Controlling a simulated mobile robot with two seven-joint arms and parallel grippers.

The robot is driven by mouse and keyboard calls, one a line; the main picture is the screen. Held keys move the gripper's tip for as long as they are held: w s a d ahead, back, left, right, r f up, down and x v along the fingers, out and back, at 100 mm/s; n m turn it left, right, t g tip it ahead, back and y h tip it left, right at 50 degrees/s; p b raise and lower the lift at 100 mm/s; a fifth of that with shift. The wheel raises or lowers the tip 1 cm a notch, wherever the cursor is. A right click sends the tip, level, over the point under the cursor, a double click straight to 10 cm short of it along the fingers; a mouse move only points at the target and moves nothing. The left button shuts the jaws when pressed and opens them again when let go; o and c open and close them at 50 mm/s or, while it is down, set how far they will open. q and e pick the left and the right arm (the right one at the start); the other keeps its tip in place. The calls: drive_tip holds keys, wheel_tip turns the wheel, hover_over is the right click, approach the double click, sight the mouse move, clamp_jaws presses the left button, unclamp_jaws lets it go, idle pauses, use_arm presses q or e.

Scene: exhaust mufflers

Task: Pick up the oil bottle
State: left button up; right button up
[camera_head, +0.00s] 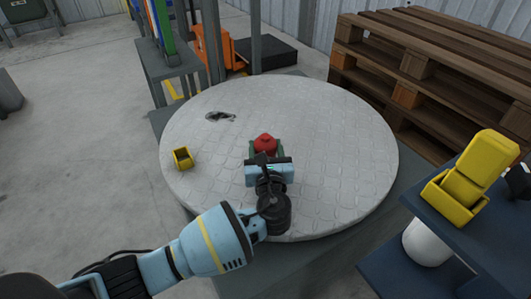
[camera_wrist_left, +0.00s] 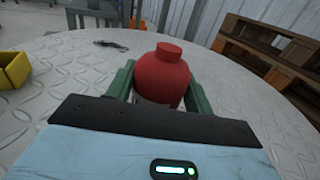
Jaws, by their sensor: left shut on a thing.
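The oil bottle (camera_head: 265,143) is red with a rounded shoulder and a short cap. It stands upright on or just above the round metal table (camera_head: 340,120). My left gripper (camera_head: 266,151) is around it, with green fingers on both sides, shut on it. In the left wrist view the bottle (camera_wrist_left: 162,76) sits between the two green fingers of my left gripper (camera_wrist_left: 160,88), its lower part hidden by the gripper body. I cannot tell whether its base touches the table. My right gripper is not in view.
A small yellow bin (camera_head: 182,158) sits left of the bottle, and a dark flat object (camera_head: 220,116) lies at the back left. Stacked wooden pallets (camera_head: 440,75) stand behind right. A blue shelf (camera_head: 470,220) with yellow bins (camera_head: 465,185) is at the right.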

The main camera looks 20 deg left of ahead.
sight(266, 138)
use_arm(q)
drive_tip(key=shift+r, duration=0.1)
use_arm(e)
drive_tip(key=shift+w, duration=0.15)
